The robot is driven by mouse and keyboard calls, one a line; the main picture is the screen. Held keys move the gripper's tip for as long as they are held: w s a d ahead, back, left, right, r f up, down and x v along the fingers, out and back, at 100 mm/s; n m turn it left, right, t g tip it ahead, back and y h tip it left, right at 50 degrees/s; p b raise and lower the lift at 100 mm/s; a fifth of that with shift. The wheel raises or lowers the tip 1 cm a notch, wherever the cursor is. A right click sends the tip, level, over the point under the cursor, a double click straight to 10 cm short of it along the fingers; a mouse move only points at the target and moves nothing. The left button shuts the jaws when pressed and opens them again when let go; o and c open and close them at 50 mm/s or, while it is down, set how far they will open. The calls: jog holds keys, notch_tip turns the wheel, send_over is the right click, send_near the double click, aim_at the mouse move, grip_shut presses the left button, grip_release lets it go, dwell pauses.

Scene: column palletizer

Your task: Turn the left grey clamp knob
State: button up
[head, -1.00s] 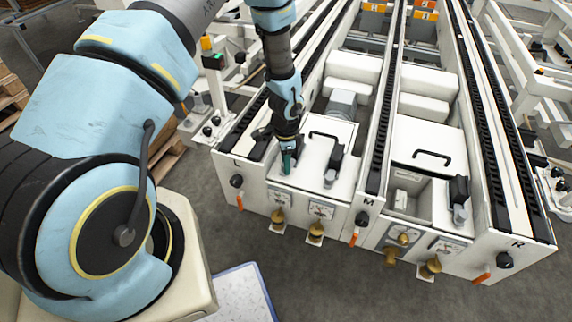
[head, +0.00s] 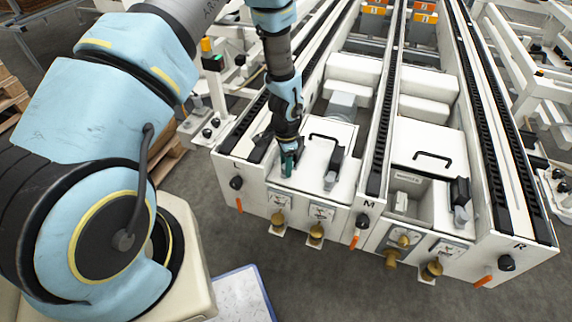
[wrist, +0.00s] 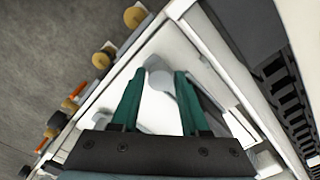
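The left grey clamp knob (wrist: 158,76) shows in the wrist view on a white lid, with its round head between my two green fingertips. My gripper (wrist: 157,74) is open, one finger on each side of the knob; I cannot tell whether either touches it. In the head view, my gripper (head: 288,164) points down at the left front part of the lid (head: 307,173) and hides the left knob. A dark clamp part lies beside the right finger in the wrist view.
A second grey knob (head: 330,180) with a black clamp stands to the right on the same lid, near a black handle (head: 325,136). Another grey knob (head: 461,214) is in the right bay. Brass knobs (head: 316,231) and orange levers line the front. White rails flank the lid.

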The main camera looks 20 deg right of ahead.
jog(key=o, duration=0.3)
notch_tip(320, 180, up, 11)
jog(key=shift+b, duration=0.3)
dwell(0.3)
jog(key=shift+f, duration=0.1)
